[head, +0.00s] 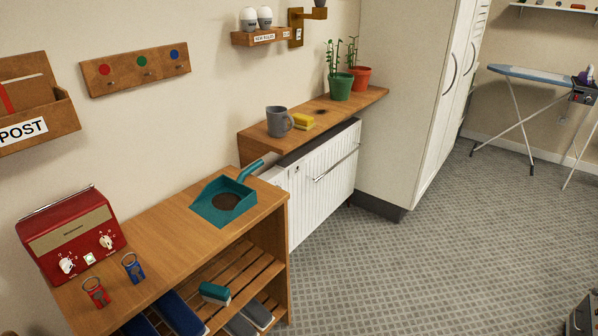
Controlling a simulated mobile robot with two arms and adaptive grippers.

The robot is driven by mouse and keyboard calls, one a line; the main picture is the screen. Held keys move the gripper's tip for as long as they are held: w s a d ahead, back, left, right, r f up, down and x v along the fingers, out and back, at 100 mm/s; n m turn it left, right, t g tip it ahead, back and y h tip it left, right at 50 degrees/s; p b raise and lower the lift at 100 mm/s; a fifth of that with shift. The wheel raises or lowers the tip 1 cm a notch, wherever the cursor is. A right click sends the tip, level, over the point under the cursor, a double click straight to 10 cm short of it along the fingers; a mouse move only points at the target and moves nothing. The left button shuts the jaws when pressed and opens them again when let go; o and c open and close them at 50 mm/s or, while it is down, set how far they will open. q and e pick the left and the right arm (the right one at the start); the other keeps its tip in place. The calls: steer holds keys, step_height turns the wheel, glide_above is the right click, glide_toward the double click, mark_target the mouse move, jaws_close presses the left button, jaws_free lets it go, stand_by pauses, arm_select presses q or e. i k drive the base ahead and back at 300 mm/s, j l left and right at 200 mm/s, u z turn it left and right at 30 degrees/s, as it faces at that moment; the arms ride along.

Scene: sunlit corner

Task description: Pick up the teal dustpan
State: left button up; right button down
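The teal dustpan (211,213) lies on the right end of the wooden shoe bench's top (161,242). Its handle (250,170) points up and to the right, toward the radiator shelf. A brown patch (227,201) shows in its pan; I cannot tell whether it is dirt or a mark. Neither of my grippers shows in the head view.
A red radio (72,238) and red (96,293) and blue (133,268) key fobs occupy the bench's left end. A teal brush (214,293) and shoes sit on the slats below. The radiator shelf (325,115) holds a mug, sponge and plants.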

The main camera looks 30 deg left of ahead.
mark_target(224, 199)
steer(key=i+u, duration=0.15)
steer(key=i, duration=0.3)
steer(key=i+l+u, duration=0.15)
steer(key=i, duration=0.3)
steer(key=i+l+u, duration=0.2)
steer(key=i, duration=0.25)
steer(key=i+l+u, duration=0.15)
steer(key=i, duration=0.25)
